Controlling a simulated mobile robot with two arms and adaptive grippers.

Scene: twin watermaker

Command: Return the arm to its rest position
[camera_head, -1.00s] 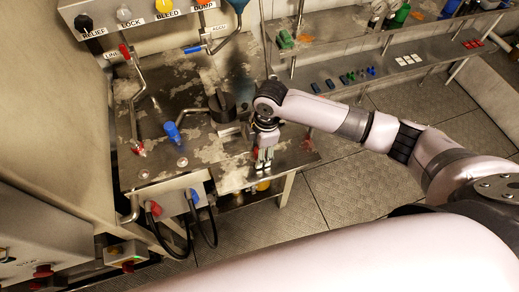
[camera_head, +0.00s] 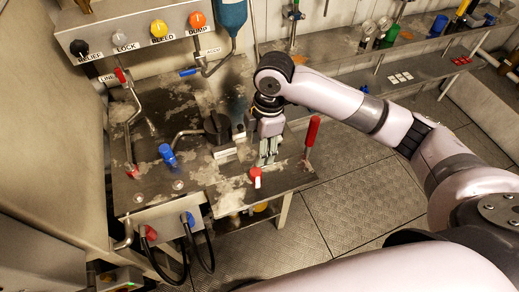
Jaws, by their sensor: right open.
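My right arm (camera_head: 345,100) reaches in from the right over the metal workbench. My right gripper (camera_head: 266,158) points down above the front right part of the bench (camera_head: 205,200). Its fingers look a little apart with nothing between them. A small red-and-white piece (camera_head: 255,177) stands just below and left of the fingertips; I cannot tell whether they touch. A red upright handle (camera_head: 312,132) stands just right of the gripper. My left gripper is not in view.
A blue valve handle (camera_head: 167,154), a black knob (camera_head: 216,127) and bent pipes with red ends (camera_head: 131,171) stand on the bench. A panel with knobs (camera_head: 158,30) is behind. Shelves (camera_head: 400,65) with small parts line the back. The floor (camera_head: 345,200) at right is clear.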

